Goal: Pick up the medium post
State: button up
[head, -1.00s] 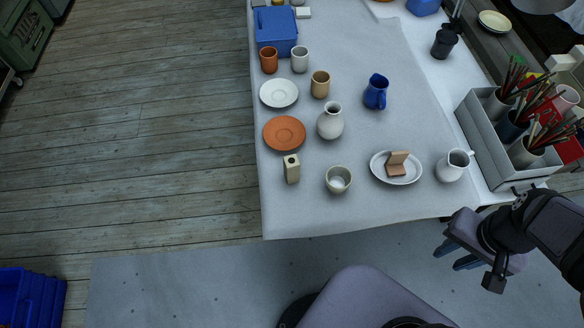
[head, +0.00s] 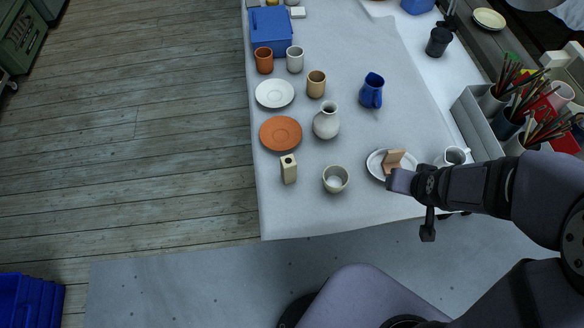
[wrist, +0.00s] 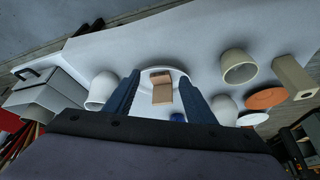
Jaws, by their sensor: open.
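A beige square post with a dark round hole in its top (head: 289,169) stands upright on the white cloth near the left edge of the table. It also shows at the right of the wrist view (wrist: 293,76). I cannot tell its size class, as no other such post shows. My gripper (wrist: 160,80) is open and empty, its two dark blue fingers apart. In the head view it is above the white oval plate (head: 374,167), well to the right of the post. A peach L-shaped piece (wrist: 162,88) on that plate shows between the fingers.
A cream cup (head: 335,179) stands between the post and the plate. An orange plate (head: 280,134) lies just behind the post. A white pitcher (head: 453,157) stands right of the oval plate, partly behind my arm. A grey brush box (head: 468,116) stands farther right.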

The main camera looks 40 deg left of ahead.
aim_at(291, 168)
jog(key=a+n+y, duration=0.1)
jog(key=a, duration=0.5)
jog(key=s+a+n+t+y, duration=0.1)
jog(key=a+y, duration=0.1)
jog(key=a, duration=0.4)
jog(key=s+a+n+t+y, duration=0.1)
jog(key=a+n+y, duration=0.1)
jog(key=a, duration=0.4)
jog(key=shift+s+f, duration=0.2)
jog(key=s+a+n+y, duration=0.1)
jog(key=s+a, duration=0.1)
jog(key=s+a+f+y+b, duration=0.1)
jog(key=s+a, duration=0.2)
jog(key=s+a+f+n+y+b, duration=0.1)
jog(key=s+a, duration=0.1)
jog(key=a, duration=0.1)
jog(key=shift+s+a+f+n+y, duration=0.1)
jog(key=shift+s+a+n+y, duration=0.05)
jog(key=shift+s+n+y, duration=0.2)
jog(key=shift+s+f+t+b, duration=0.35)
jog(key=shift+f+t, duration=0.05)
jog(key=shift+w+a, duration=0.1)
jog(key=shift+a, duration=0.05)
jog(key=shift+p+x, duration=0.6)
jog(key=shift+x, duration=1.8)
